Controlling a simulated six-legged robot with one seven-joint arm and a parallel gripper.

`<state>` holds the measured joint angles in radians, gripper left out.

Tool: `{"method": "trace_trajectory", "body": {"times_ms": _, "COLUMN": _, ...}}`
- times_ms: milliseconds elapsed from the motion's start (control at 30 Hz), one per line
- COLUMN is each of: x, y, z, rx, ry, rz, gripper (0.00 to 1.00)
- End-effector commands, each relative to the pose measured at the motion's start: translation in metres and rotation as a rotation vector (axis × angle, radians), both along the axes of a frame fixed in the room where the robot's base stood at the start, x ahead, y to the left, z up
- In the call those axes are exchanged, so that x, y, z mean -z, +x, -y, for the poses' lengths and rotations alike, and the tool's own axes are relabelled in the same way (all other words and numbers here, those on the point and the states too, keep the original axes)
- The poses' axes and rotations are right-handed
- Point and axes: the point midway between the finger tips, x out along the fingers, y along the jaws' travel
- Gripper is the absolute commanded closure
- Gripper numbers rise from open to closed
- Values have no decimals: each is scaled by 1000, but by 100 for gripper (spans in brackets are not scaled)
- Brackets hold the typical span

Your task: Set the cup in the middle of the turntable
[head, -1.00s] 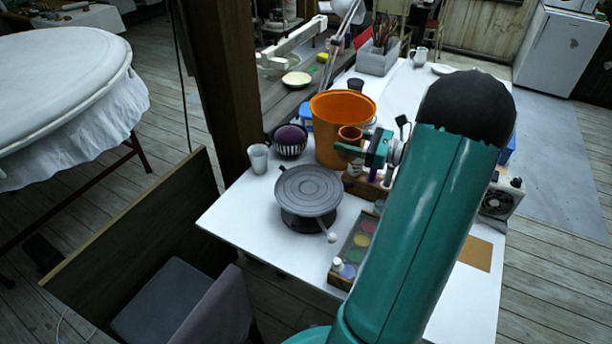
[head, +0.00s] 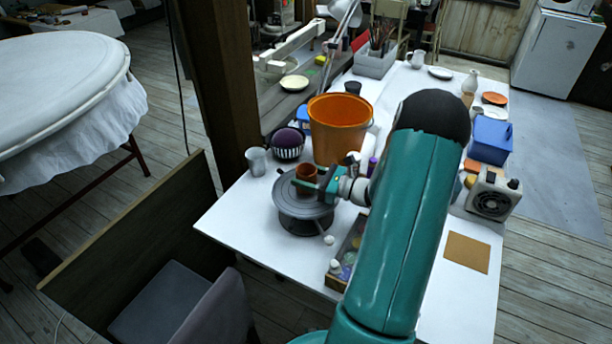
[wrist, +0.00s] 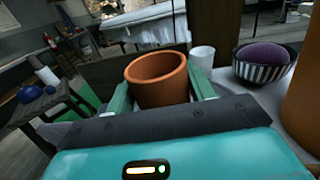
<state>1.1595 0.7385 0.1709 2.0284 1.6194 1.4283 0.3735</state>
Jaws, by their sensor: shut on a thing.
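The terracotta cup (head: 306,176) is upright between the fingers of my gripper (head: 308,184). In the wrist view the cup (wrist: 157,80) shows its open rim, with a green finger on each side of it. My gripper is shut on the cup. The grey turntable (head: 290,206) stands on the white table. In the head view the cup appears over the turntable's upper right part; I cannot tell whether its base touches the disc. The turntable is not clearly seen in the wrist view.
A large orange bucket (head: 339,130) stands just behind the turntable. A striped bowl with a purple ball (head: 287,139) and a white tumbler (head: 256,160) are at the back left. A paint box (head: 347,250) lies at the front right of the turntable.

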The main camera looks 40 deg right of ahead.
Motion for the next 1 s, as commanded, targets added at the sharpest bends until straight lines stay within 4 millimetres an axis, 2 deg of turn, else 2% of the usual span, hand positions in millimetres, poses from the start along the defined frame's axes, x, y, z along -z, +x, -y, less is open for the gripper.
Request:
{"method": "trace_trajectory", "body": {"times_ms": 500, "x": 8, "y": 0, "z": 0, "rx": -1, "ry": 0, "rz": 1, "gripper": 72}}
{"method": "trace_trajectory", "body": {"times_ms": 533, "x": 7, "y": 0, "z": 0, "rx": -1, "ry": -1, "rz": 0, "gripper": 40}}
{"method": "trace_trajectory", "body": {"times_ms": 600, "x": 7, "y": 0, "z": 0, "rx": -1, "ry": -1, "rz": 0, "gripper": 27}}
{"method": "trace_trajectory", "body": {"times_ms": 1000, "x": 1, "y": 0, "z": 0, "rx": -1, "ry": -3, "rz": 1, "gripper": 24}}
